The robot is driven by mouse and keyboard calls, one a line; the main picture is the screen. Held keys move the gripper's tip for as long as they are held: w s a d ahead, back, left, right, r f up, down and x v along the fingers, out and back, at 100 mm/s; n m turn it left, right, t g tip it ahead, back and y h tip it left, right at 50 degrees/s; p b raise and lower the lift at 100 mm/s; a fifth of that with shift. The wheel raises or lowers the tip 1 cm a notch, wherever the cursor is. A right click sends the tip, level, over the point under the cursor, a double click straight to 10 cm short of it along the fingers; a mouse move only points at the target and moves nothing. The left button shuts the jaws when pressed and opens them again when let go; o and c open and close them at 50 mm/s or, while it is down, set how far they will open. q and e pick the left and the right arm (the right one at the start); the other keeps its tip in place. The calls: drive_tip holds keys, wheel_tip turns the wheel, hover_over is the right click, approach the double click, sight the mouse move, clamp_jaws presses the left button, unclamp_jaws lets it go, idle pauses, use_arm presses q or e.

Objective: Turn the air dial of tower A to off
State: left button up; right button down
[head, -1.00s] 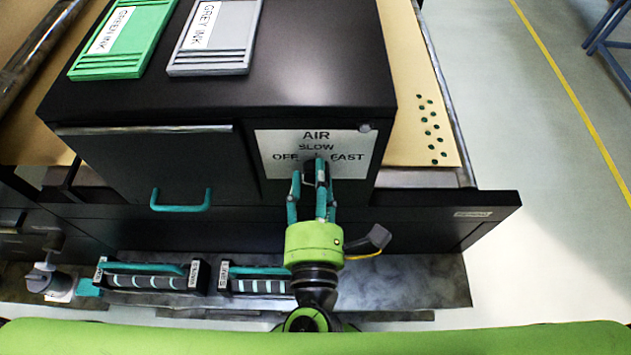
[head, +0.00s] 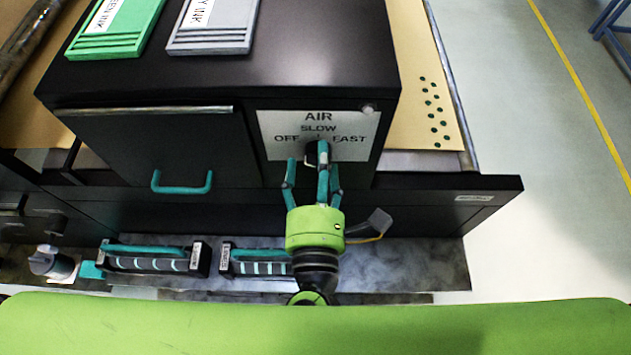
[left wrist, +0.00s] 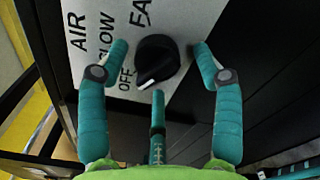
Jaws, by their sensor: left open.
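The air dial (head: 311,152) is a black knob on a white plate (head: 350,120) marked AIR, SLOW, OFF and FAST, on the front of a black cabinet. In the left wrist view the dial (left wrist: 158,58) shows a white mark at its lower left, on the side of the word OFF. My left gripper (head: 312,172) is in front of the dial with its fingers spread open. In the left wrist view two fingers stand either side of the dial and the third is below it, with gaps visible. No letter A for the tower is readable. My right gripper is not in view.
A green ink tray (head: 112,32) and a grey one (head: 212,38) lie on the cabinet top (head: 330,60). A teal handle (head: 182,188) sticks out left of the gripper. Black bars with teal handles (head: 150,260) lie below. Open floor (head: 530,150) is at right.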

use_arm(q)
drive_tip(key=s, duration=1.1)
drive_tip(key=shift+s, duration=0.25)
